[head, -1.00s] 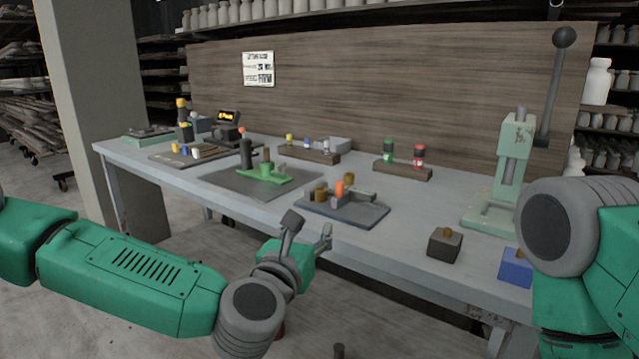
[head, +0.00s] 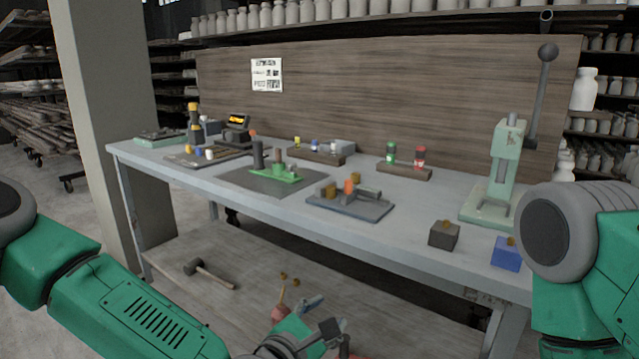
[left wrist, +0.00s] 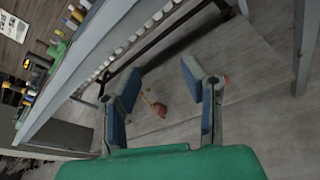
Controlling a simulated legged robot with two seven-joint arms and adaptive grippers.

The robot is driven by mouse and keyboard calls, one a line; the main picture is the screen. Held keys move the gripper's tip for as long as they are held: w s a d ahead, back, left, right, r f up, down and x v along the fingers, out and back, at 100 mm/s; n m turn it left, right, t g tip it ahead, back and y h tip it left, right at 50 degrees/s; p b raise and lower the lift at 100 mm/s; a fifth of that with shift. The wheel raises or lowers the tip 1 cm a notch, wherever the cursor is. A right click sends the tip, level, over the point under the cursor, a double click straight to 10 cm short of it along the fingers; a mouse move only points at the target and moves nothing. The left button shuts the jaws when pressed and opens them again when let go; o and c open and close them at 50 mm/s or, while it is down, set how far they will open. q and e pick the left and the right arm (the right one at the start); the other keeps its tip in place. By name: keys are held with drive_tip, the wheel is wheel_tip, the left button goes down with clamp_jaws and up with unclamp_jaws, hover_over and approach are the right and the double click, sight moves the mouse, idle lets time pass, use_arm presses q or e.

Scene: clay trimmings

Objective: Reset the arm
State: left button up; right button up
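My left arm comes in from the left in the head view, with its gripper (head: 322,318) low at the bottom, in front of and below the table's front edge. In the left wrist view the two fingers of the left gripper (left wrist: 165,100) stand wide apart with nothing between them. A reddish object (left wrist: 159,109) shows beyond the fingers, down on the lower surface. My right arm's green and grey links fill the right edge of the head view. The right gripper is out of view.
The grey workbench (head: 420,230) holds a green fixture (head: 276,174), a grey tray (head: 375,211), a dark block (head: 444,235), a blue block (head: 506,254) and a pale green press (head: 503,170). A mallet (head: 210,273) lies below the bench. A pillar (head: 105,80) stands left.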

use_arm(q)
drive_tip(key=s+a+f+m+g+y+p, duration=0.1)
drive_tip(key=s+a+f+m+g, duration=0.3)
drive_tip(key=s+f+m, duration=0.4)
drive_tip(key=s+a+f+m+g+y+p, duration=0.1)
drive_tip(key=s+a+f+m+g+p, duration=0.15)
drive_tip(key=s+a+f+m, duration=0.5)
drive_tip(key=s+a+f+m+g+y, duration=0.2)
drive_tip(key=s+a+m+g, duration=0.1)
drive_tip(key=s+a, duration=0.4)
drive_tip(key=s+a+f+m+g+y, duration=0.3)
drive_tip(key=s+a+m, duration=0.3)
drive_tip(key=s+a, duration=0.2)
drive_tip(key=shift+a+p, duration=0.45)
drive_tip(key=shift+a, duration=0.75)
